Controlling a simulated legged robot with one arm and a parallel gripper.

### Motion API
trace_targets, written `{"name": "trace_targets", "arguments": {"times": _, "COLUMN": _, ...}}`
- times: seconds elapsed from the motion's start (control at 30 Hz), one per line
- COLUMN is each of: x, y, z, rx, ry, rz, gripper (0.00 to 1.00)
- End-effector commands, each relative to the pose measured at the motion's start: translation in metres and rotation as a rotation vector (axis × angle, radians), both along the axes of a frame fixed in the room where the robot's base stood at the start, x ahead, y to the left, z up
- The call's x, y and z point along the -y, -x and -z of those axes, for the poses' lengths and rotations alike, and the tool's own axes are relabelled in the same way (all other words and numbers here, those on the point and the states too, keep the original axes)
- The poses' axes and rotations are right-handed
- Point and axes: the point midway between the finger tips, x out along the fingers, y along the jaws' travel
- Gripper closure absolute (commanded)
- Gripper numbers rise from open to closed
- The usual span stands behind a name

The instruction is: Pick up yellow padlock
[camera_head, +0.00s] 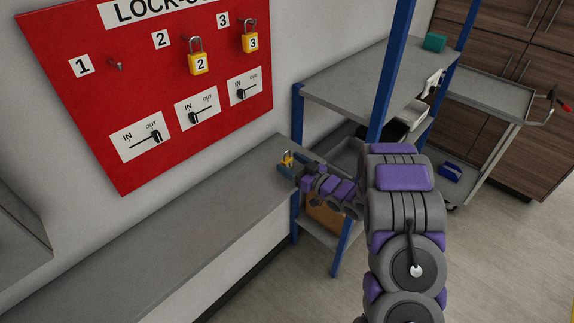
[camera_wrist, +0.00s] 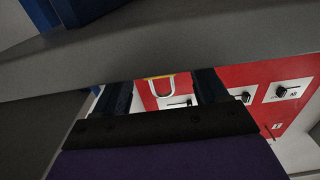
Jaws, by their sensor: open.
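A yellow padlock (camera_head: 287,157) stands at the right end of the long grey ledge, at the tip of my gripper (camera_head: 288,168). In the wrist view, the padlock's silver shackle (camera_wrist: 161,88) and a thin strip of its yellow body show between the two dark fingers of my gripper (camera_wrist: 164,90). The fingers are open, with gaps on both sides of the shackle. Most of the padlock's body is hidden in the wrist view. Two other yellow padlocks hang on the red board, at number 2 (camera_head: 198,63) and number 3 (camera_head: 250,42).
The grey ledge (camera_head: 160,225) is clear to the left. The red lock-out board (camera_head: 110,100) hangs on the wall above it, with an empty peg (camera_head: 116,65) at number 1. A shelf unit with blue posts (camera_head: 391,70) stands close on the right of my gripper.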

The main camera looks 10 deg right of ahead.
Motion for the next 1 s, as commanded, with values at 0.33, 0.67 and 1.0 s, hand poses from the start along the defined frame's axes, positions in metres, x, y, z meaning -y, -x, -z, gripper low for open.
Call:
{"name": "trace_targets", "arguments": {"times": 0.33, "x": -0.024, "y": -0.037, "z": 0.000, "rx": 0.003, "ry": 0.000, "rz": -0.003, "gripper": 0.28}}
{"name": "trace_targets", "arguments": {"times": 0.67, "x": -0.025, "y": -0.039, "z": -0.001, "rx": 0.001, "ry": 0.001, "rz": -0.002, "gripper": 0.32}}
{"name": "trace_targets", "arguments": {"times": 1.0, "x": -0.025, "y": -0.039, "z": -0.001, "rx": 0.001, "ry": 0.001, "rz": -0.001, "gripper": 0.65}}
